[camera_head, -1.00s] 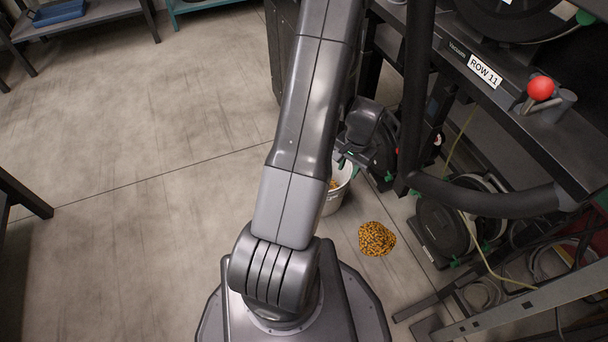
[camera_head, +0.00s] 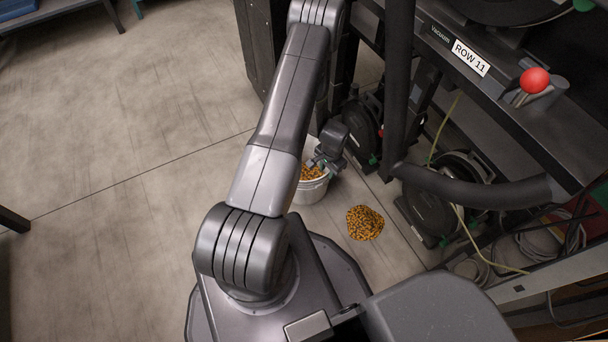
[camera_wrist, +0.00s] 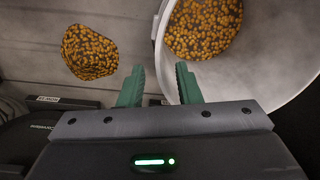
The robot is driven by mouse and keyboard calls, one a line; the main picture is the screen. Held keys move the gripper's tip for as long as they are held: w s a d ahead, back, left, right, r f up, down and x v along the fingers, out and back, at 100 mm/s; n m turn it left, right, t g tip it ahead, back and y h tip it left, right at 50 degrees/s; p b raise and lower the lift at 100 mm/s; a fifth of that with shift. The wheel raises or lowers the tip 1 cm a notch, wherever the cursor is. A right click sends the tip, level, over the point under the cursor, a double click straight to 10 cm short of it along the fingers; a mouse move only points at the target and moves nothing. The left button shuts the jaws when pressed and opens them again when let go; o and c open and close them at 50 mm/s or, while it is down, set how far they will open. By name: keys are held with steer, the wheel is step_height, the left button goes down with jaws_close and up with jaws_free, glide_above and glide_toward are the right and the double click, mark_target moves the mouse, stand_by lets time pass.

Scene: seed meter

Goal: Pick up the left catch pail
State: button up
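A white catch pail (camera_head: 312,188) stands on the floor beside the machine, with orange-and-black seed in its bottom. In the wrist view the pail (camera_wrist: 285,88) fills the upper right, its near wall close to the fingers. My gripper (camera_wrist: 161,84) is open, its two green fingers apart with nothing clearly held between them. The right finger overlaps the pail's rim area in the picture; I cannot tell whether it touches. In the head view my gripper (camera_head: 318,164) is over the pail's right side, and my arm hides part of the pail.
A pile of loose seed (camera_head: 365,222) lies on the floor right of the pail and shows in the wrist view (camera_wrist: 90,52). The machine frame with a ROW 11 label (camera_head: 470,58), a red knob (camera_head: 535,80) and a thick black tube (camera_head: 470,192) stands at right. Floor at left is clear.

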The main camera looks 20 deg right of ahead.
mark_target(324, 183)
steer(key=f, duration=0.2)
steer(key=f+b, duration=0.1)
steer(key=f, duration=0.1)
steer(key=f+b, duration=0.1)
steer(key=f, duration=0.2)
steer(key=shift+w+a, duration=0.2)
steer(key=shift+w, duration=0.15)
jaws_close()
steer(key=shift+r, duration=0.1)
stand_by(1.0)
